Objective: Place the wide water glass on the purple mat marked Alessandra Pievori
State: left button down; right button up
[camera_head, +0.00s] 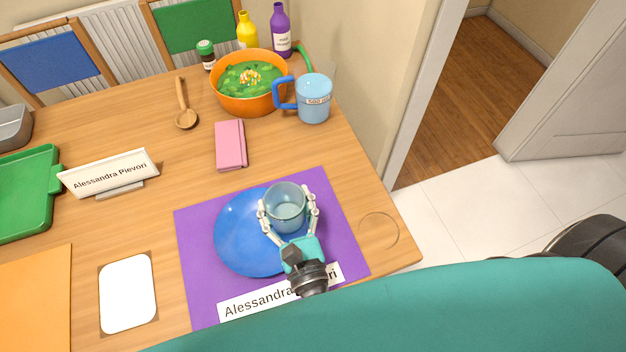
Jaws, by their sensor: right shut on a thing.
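The wide water glass (286,203) is clear and bluish. My right gripper (287,208) is shut around it, one finger on each side. The glass shows over the right part of a round blue plate (238,245); I cannot tell whether it touches the plate or hangs above it. The plate lies on the purple mat (199,290). The mat's white label (250,303) reads Alessandra, with the rest partly covered by my right gripper and wrist. My left gripper is not in view.
A ring outline (378,231) marks the table right of the mat. A pink napkin (230,145), blue mug (313,99) and orange bowl (231,102) stand behind.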

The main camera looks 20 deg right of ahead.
jog(key=a+r, duration=0.1)
jog(key=a, duration=0.4)
jog(key=shift+y, duration=0.3)
jog(key=w+d+p, duration=0.1)
jog(key=w+d, duration=0.1)
jog(key=d, duration=0.2)
jog(key=w+d+f+p, duration=0.1)
jog(key=w+d, duration=0.2)
jog(key=d, duration=0.1)
jog(key=w+d+p, duration=0.1)
jog(key=w+d, duration=0.2)
jog(key=d, duration=0.1)
jog(key=shift+w+d+f, duration=0.25)
jog(key=shift+d+f, duration=0.05)
jog(key=shift+d, duration=0.1)
notch_tip(320, 180, down, 4)
jog(key=b, duration=0.3)
jog(key=shift+r, duration=0.25)
jog(key=o, duration=1.3)
